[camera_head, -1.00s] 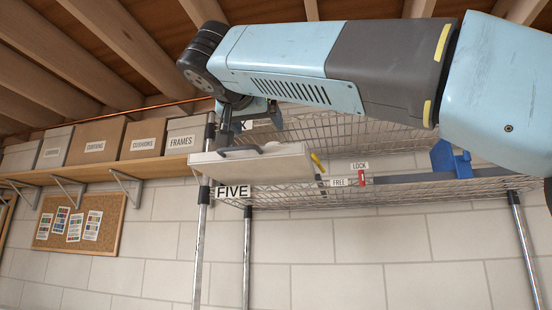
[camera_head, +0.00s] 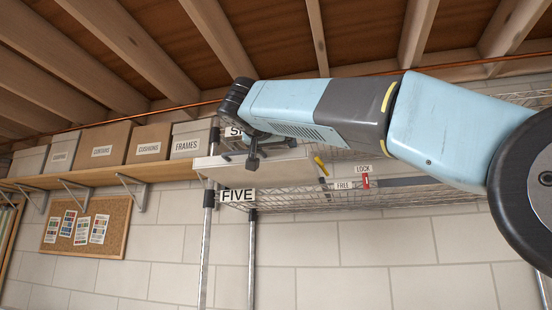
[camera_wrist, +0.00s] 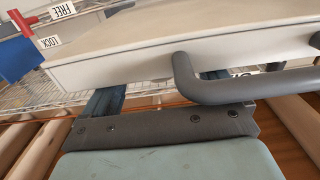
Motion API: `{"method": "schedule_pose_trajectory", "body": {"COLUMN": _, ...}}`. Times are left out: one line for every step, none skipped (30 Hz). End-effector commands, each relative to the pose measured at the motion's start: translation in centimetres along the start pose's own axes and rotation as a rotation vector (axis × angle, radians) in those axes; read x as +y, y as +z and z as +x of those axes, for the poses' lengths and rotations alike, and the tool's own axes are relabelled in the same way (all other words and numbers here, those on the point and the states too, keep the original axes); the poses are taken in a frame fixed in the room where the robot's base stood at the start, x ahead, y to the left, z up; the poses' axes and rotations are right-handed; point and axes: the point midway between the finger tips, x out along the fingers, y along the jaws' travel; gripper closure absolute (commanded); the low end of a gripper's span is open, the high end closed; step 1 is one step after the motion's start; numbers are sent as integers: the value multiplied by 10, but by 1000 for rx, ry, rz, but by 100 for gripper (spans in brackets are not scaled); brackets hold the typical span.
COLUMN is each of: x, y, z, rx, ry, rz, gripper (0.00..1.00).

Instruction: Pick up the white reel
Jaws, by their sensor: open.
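I see no white reel in either view. My gripper (camera_head: 252,152) is open in front of a pale, flat, drawer-like box (camera_head: 281,164) on the wire shelf labelled FIVE. The wrist view shows the box's white front (camera_wrist: 115,70) and its thick grey handle (camera_wrist: 230,88) close to my gripper (camera_wrist: 160,90). Its two fingers are apart, and their tips are hidden by the box and handle. I cannot tell whether they touch. The inside of the box is not visible.
A red lever (camera_head: 366,181) stands between the LOCK and FREE labels right of the box. A blue object (camera_wrist: 20,58) shows in the wrist view. Labelled boxes (camera_head: 103,146) fill the wooden shelf at left. Wooden beams run overhead.

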Motion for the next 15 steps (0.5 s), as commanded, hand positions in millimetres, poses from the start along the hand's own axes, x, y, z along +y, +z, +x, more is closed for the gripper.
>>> {"method": "schedule_pose_trajectory", "body": {"x": -2, "y": 1, "z": 8, "rx": -1, "ry": -1, "rz": -1, "gripper": 8}}
{"method": "schedule_pose_trajectory", "body": {"x": -2, "y": 1, "z": 12, "rx": -1, "ry": 0, "rz": 0, "gripper": 8}}
{"method": "schedule_pose_trajectory", "body": {"x": -1, "y": 1, "z": 17, "rx": -1, "ry": 1, "rz": 0, "gripper": 8}}
{"method": "schedule_pose_trajectory", "body": {"x": -1, "y": 0, "z": 20, "rx": -1, "ry": 0, "rz": 1, "gripper": 8}}
{"method": "schedule_pose_trajectory", "body": {"x": -1, "y": 0, "z": 23, "rx": -1, "ry": 0, "rz": 1, "gripper": 8}}
{"method": "schedule_pose_trajectory", "body": {"x": -2, "y": 1, "z": 26, "rx": 0, "ry": -1, "rz": 0, "gripper": 8}}
{"method": "schedule_pose_trajectory", "body": {"x": -2, "y": 1, "z": 27, "rx": 0, "ry": -1, "rz": 0, "gripper": 8}}
{"method": "schedule_pose_trajectory", "body": {"x": -2, "y": 1, "z": 28, "rx": 0, "ry": -1, "rz": 0, "gripper": 8}}
{"method": "schedule_pose_trajectory", "body": {"x": -1, "y": 1, "z": 28, "rx": 0, "ry": -1, "rz": 0, "gripper": 8}}
{"method": "schedule_pose_trajectory", "body": {"x": -1, "y": 0, "z": 28, "rx": 0, "ry": -1, "rz": 0, "gripper": 8}}
{"method": "schedule_pose_trajectory", "body": {"x": -1, "y": 0, "z": 28, "rx": 0, "ry": -1, "rz": 0, "gripper": 8}}
{"method": "schedule_pose_trajectory", "body": {"x": -1, "y": 0, "z": 28, "rx": 0, "ry": -1, "rz": 0, "gripper": 8}}
{"method": "schedule_pose_trajectory", "body": {"x": -1, "y": 0, "z": 28, "rx": 0, "ry": -1, "rz": 0, "gripper": 8}}
{"method": "schedule_pose_trajectory", "body": {"x": -1, "y": 0, "z": 28, "rx": 0, "ry": -1, "rz": 0, "gripper": 11}}
{"method": "schedule_pose_trajectory", "body": {"x": -1, "y": 0, "z": 28, "rx": 0, "ry": -1, "rz": 0, "gripper": 15}}
